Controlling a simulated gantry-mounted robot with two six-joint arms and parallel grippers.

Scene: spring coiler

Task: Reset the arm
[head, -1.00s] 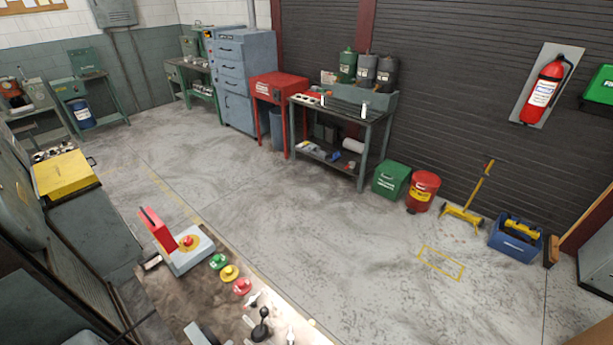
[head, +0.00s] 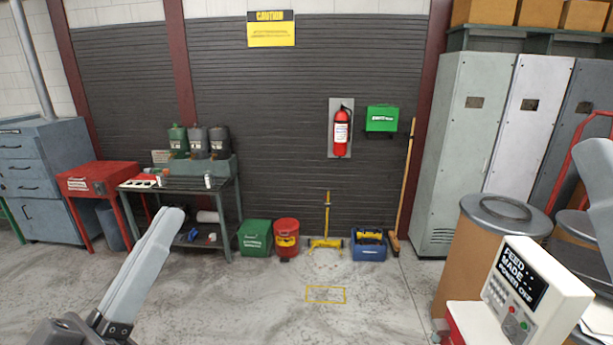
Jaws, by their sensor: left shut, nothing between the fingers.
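My left arm reaches into the lower left of the head view as a light grey link with a dark bolted joint at its lower end. My left gripper (head: 75,333) is low at the bottom edge there, largely cut off by the frame. It is shut and empty, over the floor and apart from any object. A grey part of my right arm shows at the right edge, and the right gripper is not in view.
A white control box (head: 538,283) with a dark display and buttons stands close at lower right. A brown drum (head: 470,255) is behind it. A workbench (head: 185,184), red cabinet (head: 93,180) and fire extinguisher (head: 341,133) are farther back. The middle floor is clear.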

